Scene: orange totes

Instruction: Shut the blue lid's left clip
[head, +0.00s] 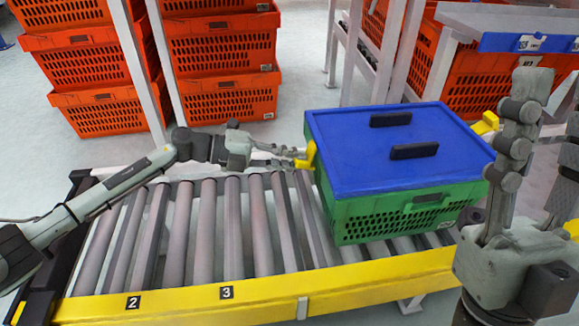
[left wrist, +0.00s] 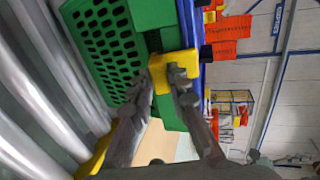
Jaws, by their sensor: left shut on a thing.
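The blue lid (head: 345,150) lies flat on a green crate (head: 352,222) that stands on the roller conveyor. Its left clip (head: 311,152) is yellow and sits at the lid's left edge, with its top above the lid's edge. My left gripper (head: 298,158) is shut on this clip from the left. In the left wrist view the yellow clip (left wrist: 172,68) is between the two fingertips (left wrist: 180,88), which hide part of it. A yellow right clip (head: 485,122) sticks out at the lid's far right. My right gripper (head: 550,92) points upward at the right, open and empty.
The roller conveyor (head: 232,225) has a yellow front rail (head: 190,301) and bare rollers left of the crate. Two black handles (head: 390,119) stand up from the lid. Stacked orange totes (head: 222,54) and white posts (head: 140,65) are behind. A grey table (head: 510,20) is at the back right.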

